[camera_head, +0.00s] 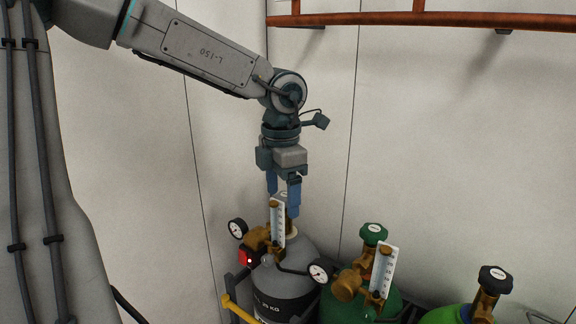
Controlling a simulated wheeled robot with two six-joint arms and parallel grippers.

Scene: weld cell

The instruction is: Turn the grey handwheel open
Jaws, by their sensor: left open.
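The grey gas cylinder (292,262) stands at bottom centre with a brass valve and regulator on it. Its grey handwheel (284,197) is mostly hidden behind my left gripper's fingers and the white scaled flow tube; only a small part shows. My left gripper (283,198) points straight down over this valve. Its two blue fingers are apart, one at each side of the handwheel's place. I cannot tell whether they touch the wheel. My right gripper is not in view.
A green cylinder (385,304) with a green handwheel (373,234) stands to the right, and another with a black handwheel (494,277) beyond. Dial gauges (238,228) and flow tubes (383,270) crowd the valves. A copper pipe (440,18) runs along the wall above.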

